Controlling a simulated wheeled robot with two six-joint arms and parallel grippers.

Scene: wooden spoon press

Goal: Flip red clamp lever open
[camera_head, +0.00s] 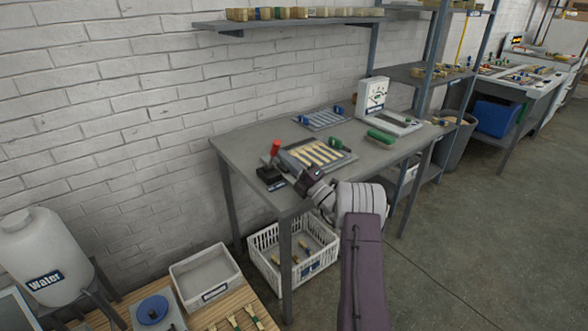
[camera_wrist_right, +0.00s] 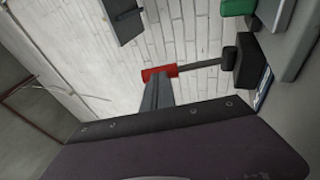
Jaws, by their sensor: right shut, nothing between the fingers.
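The red clamp lever (camera_head: 276,147) stands upright above its black clamp base (camera_head: 270,177) at the near left corner of the grey table. In the right wrist view, the red grip (camera_wrist_right: 160,72) sits on a thin dark rod running to a black block (camera_wrist_right: 242,66). My right gripper (camera_head: 301,178) is at the table's front edge, just right of the clamp base. Its grey fingers (camera_wrist_right: 157,92) are shut and empty, their tips overlapping the red grip in the wrist view; I cannot tell whether they touch. My left gripper is not in view.
A press tray with several wooden spoons (camera_head: 343,157) lies right of the lever. Behind are a slotted rack (camera_head: 322,120) and a white dial scale (camera_head: 373,97). A green roller (camera_head: 380,136) lies to the right. A white crate (camera_head: 262,252) stands under the table.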

